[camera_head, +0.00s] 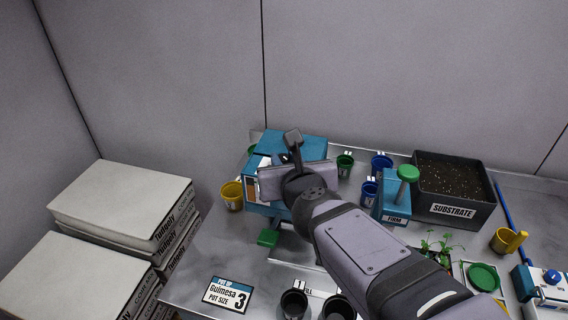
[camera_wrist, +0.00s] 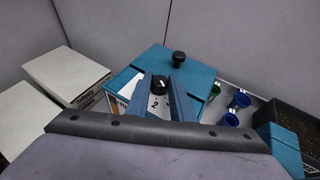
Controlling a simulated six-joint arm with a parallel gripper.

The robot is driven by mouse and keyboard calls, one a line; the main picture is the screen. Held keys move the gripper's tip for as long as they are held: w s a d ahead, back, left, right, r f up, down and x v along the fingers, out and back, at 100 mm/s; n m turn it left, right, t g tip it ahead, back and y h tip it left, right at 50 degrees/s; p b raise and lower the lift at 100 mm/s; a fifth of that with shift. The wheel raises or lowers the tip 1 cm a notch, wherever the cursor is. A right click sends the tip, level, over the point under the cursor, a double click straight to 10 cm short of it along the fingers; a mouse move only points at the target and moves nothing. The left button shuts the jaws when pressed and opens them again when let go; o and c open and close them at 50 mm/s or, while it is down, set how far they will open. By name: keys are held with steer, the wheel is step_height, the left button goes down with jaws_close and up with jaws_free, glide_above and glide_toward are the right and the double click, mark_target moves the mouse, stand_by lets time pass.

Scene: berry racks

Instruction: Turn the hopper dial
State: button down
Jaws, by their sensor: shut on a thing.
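The blue hopper (camera_head: 303,145) stands at the back left of the bench, partly hidden behind my gripper in the head view. In the wrist view the hopper (camera_wrist: 186,72) shows a pale front face with a black dial (camera_wrist: 162,84) carrying a small white mark. A digit 2 shows on the face below the dial; other marks are partly covered by the fingers. My gripper (camera_wrist: 162,92) is shut on the dial, one blue finger on each side. The dial is hidden in the head view. A card (camera_head: 228,294) reads "Guimesa, POT SIZE 3".
Yellow (camera_head: 232,194), green and blue cups stand around the hopper. A blue FIRM block (camera_head: 394,199) with a green-topped tool and a black SUBSTRATE box (camera_head: 453,190) lie to the right. Stacked bags (camera_head: 121,205) stand at left. Black pots (camera_head: 294,303) sit at the front.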

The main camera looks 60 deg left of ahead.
steer(key=c, duration=1.6)
jaws_free()
steer(key=shift+o, duration=0.2)
steer(key=shift+d+r, duration=0.1)
steer(key=v, duration=0.7)
